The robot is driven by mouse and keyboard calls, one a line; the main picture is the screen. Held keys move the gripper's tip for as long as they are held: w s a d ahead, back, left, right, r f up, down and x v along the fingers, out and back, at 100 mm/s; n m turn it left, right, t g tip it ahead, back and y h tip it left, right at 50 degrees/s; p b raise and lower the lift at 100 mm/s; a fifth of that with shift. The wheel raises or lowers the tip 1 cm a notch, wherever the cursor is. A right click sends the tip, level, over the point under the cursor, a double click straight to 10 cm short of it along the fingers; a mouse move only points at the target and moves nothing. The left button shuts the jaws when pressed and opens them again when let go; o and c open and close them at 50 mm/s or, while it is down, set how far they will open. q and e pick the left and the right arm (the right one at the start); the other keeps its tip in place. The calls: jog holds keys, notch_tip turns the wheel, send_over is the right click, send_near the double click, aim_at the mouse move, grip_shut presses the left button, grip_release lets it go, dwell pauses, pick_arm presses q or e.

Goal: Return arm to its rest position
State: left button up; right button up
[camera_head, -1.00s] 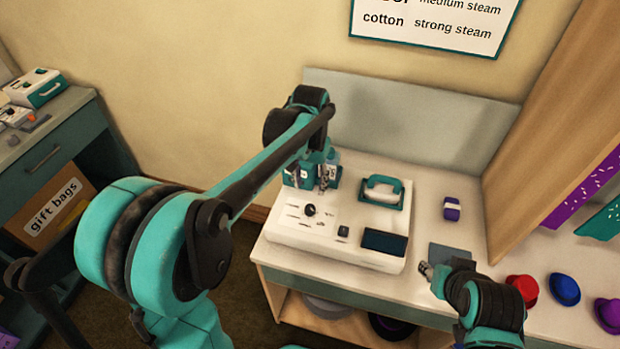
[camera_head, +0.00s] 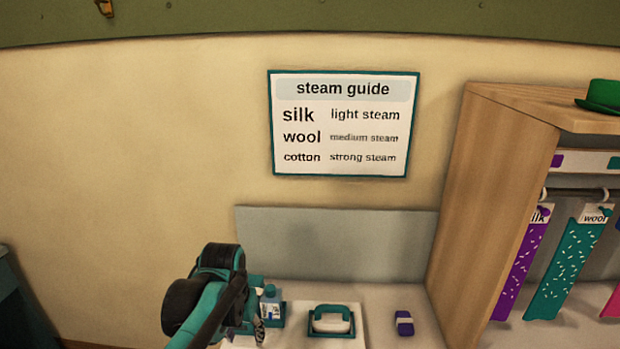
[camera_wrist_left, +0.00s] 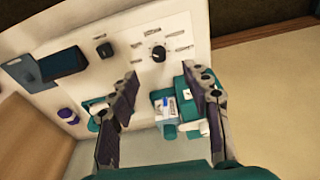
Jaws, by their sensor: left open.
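My left arm comes in from the lower left in the head view, with its dark wrist joint high and its gripper (camera_head: 259,333) pointing down at the bottom edge. My right gripper is out of view.
A purple-and-white block (camera_head: 404,323) lies on the counter right of the iron. A wooden rack (camera_head: 455,200) with hanging fabric samples stands at right. A grey back panel (camera_head: 335,243) stands behind the counter. The wall holds a steam guide sign (camera_head: 343,124).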

pick_arm(q)
jog(key=s+a+f+n+t, duration=0.1)
jog(key=s+t, duration=0.4)
jog(key=s, duration=0.8)
jog(key=shift+a+f+t, duration=0.3)
jog(key=shift+a+f, duration=0.25)
jog(key=shift+f, duration=0.25)
dwell(0.5)
